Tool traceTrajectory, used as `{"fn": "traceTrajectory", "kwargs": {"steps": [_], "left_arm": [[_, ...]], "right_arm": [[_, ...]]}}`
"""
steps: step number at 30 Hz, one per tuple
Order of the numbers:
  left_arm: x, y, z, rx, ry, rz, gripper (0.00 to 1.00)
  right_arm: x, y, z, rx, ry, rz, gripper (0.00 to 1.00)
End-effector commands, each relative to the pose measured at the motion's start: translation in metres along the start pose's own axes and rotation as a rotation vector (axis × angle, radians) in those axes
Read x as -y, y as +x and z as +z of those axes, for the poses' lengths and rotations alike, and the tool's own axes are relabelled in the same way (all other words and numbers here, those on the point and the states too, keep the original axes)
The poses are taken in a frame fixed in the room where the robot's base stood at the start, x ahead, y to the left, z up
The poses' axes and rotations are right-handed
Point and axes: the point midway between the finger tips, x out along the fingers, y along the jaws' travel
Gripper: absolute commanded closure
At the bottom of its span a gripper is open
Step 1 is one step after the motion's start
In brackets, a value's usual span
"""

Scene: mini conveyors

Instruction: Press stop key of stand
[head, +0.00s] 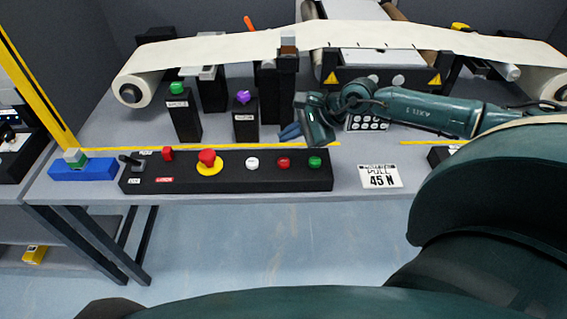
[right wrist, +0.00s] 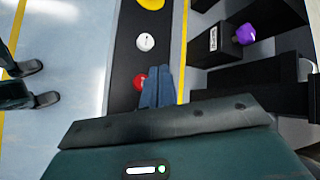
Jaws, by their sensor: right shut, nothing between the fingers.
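A long black control panel (head: 225,183) lies along the table's front edge. It bears a red mushroom button (head: 207,157) on a yellow base, a white button (head: 252,162), a flat red button (head: 283,162) and a green button (head: 315,161). My right gripper (head: 291,132) is shut and empty, with blue fingers, behind the panel near the flat red button. In the right wrist view its fingertips (right wrist: 158,72) appear beside a red button (right wrist: 140,81), which they partly cover; I cannot tell whether they touch.
Black posts with a green knob (head: 177,89) and a purple knob (head: 243,97) stand behind the panel. A cream belt (head: 220,48) spans the back. A blue block (head: 82,169) is left of the panel; a "PULL 45 N" card (head: 380,176) is right.

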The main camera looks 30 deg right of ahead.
Motion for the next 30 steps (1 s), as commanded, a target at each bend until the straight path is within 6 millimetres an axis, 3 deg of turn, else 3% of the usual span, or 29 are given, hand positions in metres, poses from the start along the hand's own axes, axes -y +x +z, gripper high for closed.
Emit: {"fn": "traceTrajectory", "kwargs": {"steps": [6,10,30], "left_arm": [[-0.005,0.009,0.001,-0.04,0.016,0.021,0.46],[-0.008,0.012,-0.002,-0.064,0.021,0.031,0.46],[-0.013,0.01,-0.009,-0.088,0.029,0.046,0.46]], "right_arm": [[-0.019,0.026,-0.018,0.001,0.002,0.001,1.0],[-0.024,0.033,-0.024,0.001,0.001,0.0,1.0],[-0.027,0.037,-0.026,0.001,0.001,0.0,1.0]]}}
